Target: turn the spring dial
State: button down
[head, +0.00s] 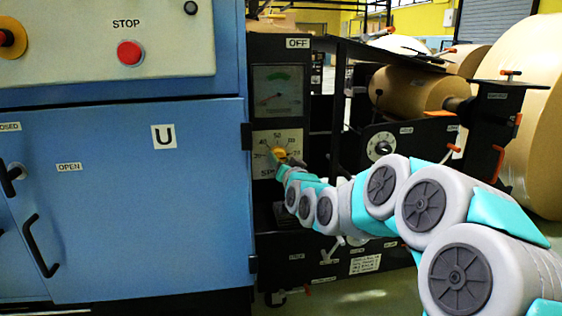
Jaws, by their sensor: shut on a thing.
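The spring dial is a pale square plate (264,141) with numbers around its upper edge, on the dark panel right of the blue cabinet. Lettering below the numbers is partly covered by my arm.
A gauge (278,92) sits above the dial, under an OFF label. The blue cabinet (140,220) with black handles stands close on the left, with a red STOP button (130,54) above. Another round dial (381,146) and brown paper rolls (415,90) are on the right.

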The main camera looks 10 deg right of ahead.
jog(key=n+b, duration=0.1)
jog(key=n, duration=0.3)
jog(key=shift+n, duration=0.3)
jog(key=n, duration=0.5)
jog(key=shift+r+g+h+b, duration=0.25)
jog(key=shift+g+h+b, duration=0.05)
jog(key=shift+g, duration=0.1)
jog(key=n, duration=0.4)
jog(key=shift+h, duration=0.4)
jog(key=n, duration=0.5)
jog(key=shift+a+b, duration=0.15)
jog(key=shift+b, duration=0.15)
jog(key=shift+f+n, duration=0.1)
jog(key=shift+n, duration=0.2)
jog(key=shift+c, duration=1.2)
grip_release()
